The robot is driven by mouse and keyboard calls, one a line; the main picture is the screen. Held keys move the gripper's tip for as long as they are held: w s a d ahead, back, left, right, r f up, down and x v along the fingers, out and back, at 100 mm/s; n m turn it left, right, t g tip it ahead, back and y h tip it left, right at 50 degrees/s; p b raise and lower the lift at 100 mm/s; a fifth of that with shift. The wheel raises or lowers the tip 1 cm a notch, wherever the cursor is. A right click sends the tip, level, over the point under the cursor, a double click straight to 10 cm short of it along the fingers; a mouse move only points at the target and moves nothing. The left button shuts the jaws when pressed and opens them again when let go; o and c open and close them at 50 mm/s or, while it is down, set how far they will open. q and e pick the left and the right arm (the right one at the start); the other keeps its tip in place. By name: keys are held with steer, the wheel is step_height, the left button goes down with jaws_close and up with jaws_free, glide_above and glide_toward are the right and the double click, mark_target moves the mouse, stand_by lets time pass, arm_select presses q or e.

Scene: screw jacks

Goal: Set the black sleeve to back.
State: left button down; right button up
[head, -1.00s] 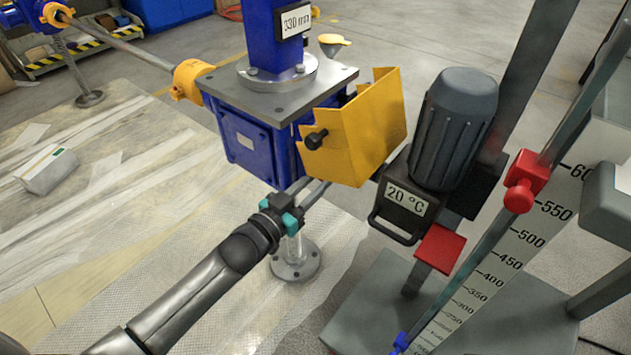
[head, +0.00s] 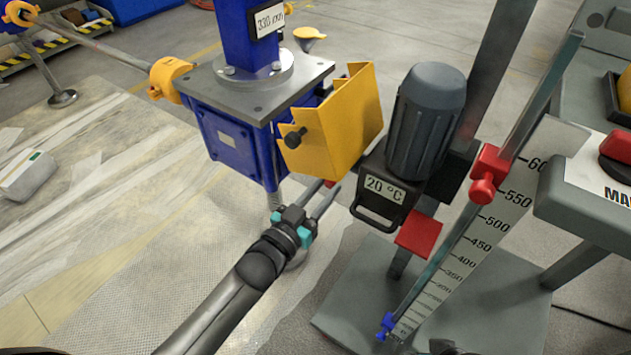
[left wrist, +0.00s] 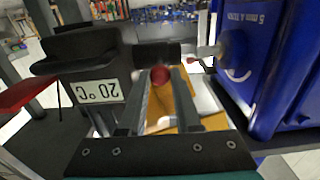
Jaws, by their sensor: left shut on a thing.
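My left gripper (head: 331,190) reaches in below the yellow guard, between the blue gearbox and the motor. In the left wrist view its fingers (left wrist: 162,80) are closed about a small red knob (left wrist: 160,75). The black sleeve (left wrist: 157,54) shows just beyond the knob, lying across the picture between the motor side and a metal shaft (left wrist: 206,51) from the gearbox. In the head view the yellow guard (head: 345,115) hides the sleeve. I cannot tell exactly how the knob joins the sleeve.
The blue gearbox (head: 230,140) stands left of the guard. The dark motor (head: 428,120) with a "20 °C" label (head: 384,189) is close on the right. A scale plate (head: 480,240) and grey base plate (head: 480,290) stand further right.

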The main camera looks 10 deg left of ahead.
arm_select(q)
steer(key=shift+s+d, duration=0.15)
steer(key=shift+d, duration=0.15)
steer(key=c, duration=0.8)
jaws_free()
steer(key=shift+c, duration=0.2)
steer(key=shift+o, duration=1.2)
steer(key=shift+a, duration=0.1)
steer(key=shift+s+a, duration=0.1)
steer(key=shift+s, duration=0.05)
steer(key=p+v, duration=0.4)
steer(key=v, duration=1)
steer(key=shift+s, duration=0.35)
arm_select(e)
steer(key=s+d+f+g, duration=0.1)
steer(key=s+f, duration=0.3)
steer(key=f, duration=0.5)
steer(key=shift+s+d, duration=0.15)
steer(key=shift+d, duration=0.25)
arm_select(q)
steer(key=shift+a+p, duration=0.1)
steer(key=shift+p, duration=0.2)
